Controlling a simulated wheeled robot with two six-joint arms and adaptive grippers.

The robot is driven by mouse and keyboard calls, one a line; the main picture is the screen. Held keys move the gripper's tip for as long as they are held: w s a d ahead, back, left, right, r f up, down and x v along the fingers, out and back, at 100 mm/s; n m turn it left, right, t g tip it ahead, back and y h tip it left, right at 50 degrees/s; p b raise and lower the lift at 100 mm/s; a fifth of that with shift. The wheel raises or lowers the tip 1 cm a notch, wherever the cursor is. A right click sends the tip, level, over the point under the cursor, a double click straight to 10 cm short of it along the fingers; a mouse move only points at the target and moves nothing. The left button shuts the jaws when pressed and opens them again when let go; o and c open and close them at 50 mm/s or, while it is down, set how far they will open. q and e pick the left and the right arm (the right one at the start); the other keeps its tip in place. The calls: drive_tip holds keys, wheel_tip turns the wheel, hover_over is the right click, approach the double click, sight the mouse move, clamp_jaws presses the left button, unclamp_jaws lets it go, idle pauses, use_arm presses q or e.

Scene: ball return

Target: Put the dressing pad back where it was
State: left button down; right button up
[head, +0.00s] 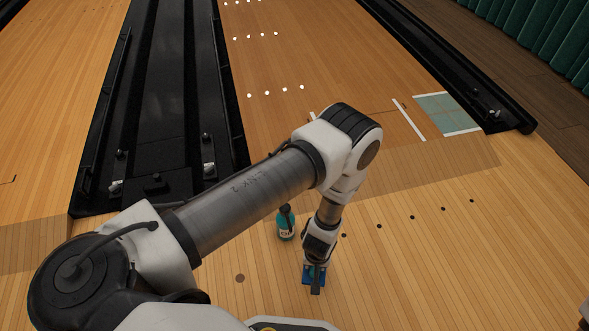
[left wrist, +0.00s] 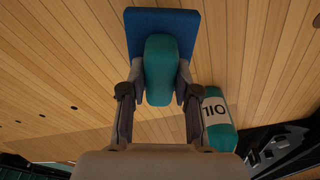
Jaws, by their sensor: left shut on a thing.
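The dressing pad is a blue slab with a rounded teal grip. In the left wrist view the blue slab (left wrist: 162,20) is at the top, with the teal grip (left wrist: 160,75) below it. My left gripper (left wrist: 160,66) is shut on the pad, one finger on each side of the teal grip. In the head view my left gripper (head: 315,280) points down over the wooden floor, and the blue of the pad (head: 306,274) shows around its fingertips. I cannot tell whether the pad touches the floor. My right gripper is not in view.
A teal oil bottle (head: 286,224) with a dark cap stands close beside the gripper; it also shows in the left wrist view (left wrist: 217,122). A black ball-return channel (head: 165,90) lies behind to the left. A pale green rectangle (head: 448,112) marks the lane. The floor at right is clear.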

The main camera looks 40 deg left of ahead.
use_arm(q)
drive_tip(key=a, duration=0.2)
drive_tip(key=a+b, duration=0.1)
drive_tip(key=a, duration=0.1)
drive_tip(key=a+f+b, duration=0.1)
drive_tip(key=a, duration=0.1)
drive_tip(key=shift+s+a, duration=0.25)
drive_tip(key=shift+a+f, duration=0.1)
drive_tip(key=shift+a, duration=0.15)
wheel_tip(320, 180, down, 3)
drive_tip(key=b, duration=0.3)
drive_tip(key=shift+f, duration=0.2)
drive_tip(key=shift+r, duration=0.2)
drive_tip(key=shift+f, duration=0.1)
drive_tip(key=c, duration=0.8)
unclamp_jaws()
drive_tip(key=shift+c, duration=0.2)
